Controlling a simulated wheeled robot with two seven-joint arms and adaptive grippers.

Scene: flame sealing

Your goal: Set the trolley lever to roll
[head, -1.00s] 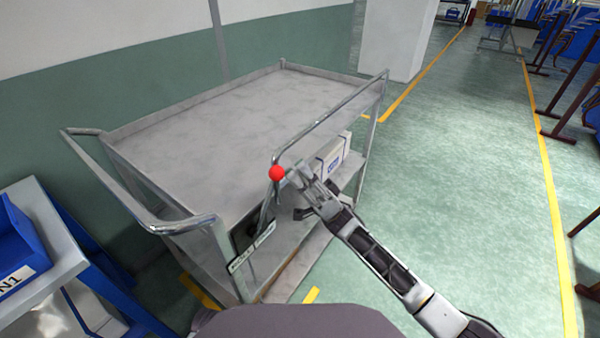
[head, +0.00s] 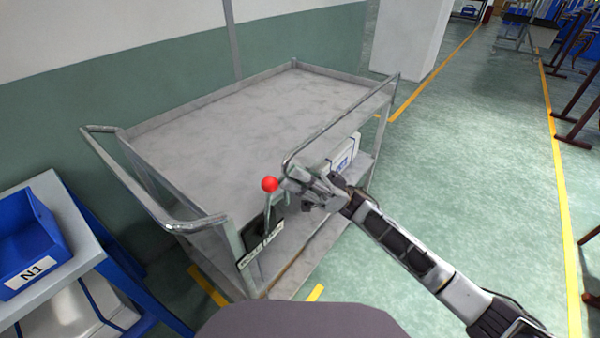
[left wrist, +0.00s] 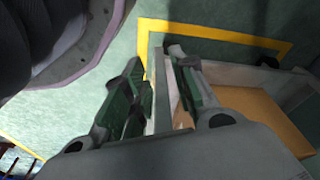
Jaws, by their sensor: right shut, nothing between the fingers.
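The trolley (head: 245,115) is a grey metal cart. Its lever, with a red ball knob (head: 269,184), rises from a labelled plate (head: 262,247) at the near end, and its rod looks almost upright. My right gripper (head: 288,184) is shut and empty just right of the knob; I cannot tell whether it touches the lever. My left gripper (left wrist: 160,88) is open and empty in the left wrist view, with grey metal and a brown surface behind its fingers. It does not show in the head view.
A blue bin (head: 30,245) stands on a blue-framed side table (head: 75,222) at the left. A white box (head: 343,155) sits on the trolley's lower shelf. The green floor to the right (head: 480,170) is open, with yellow lines. A green and white wall is behind the trolley.

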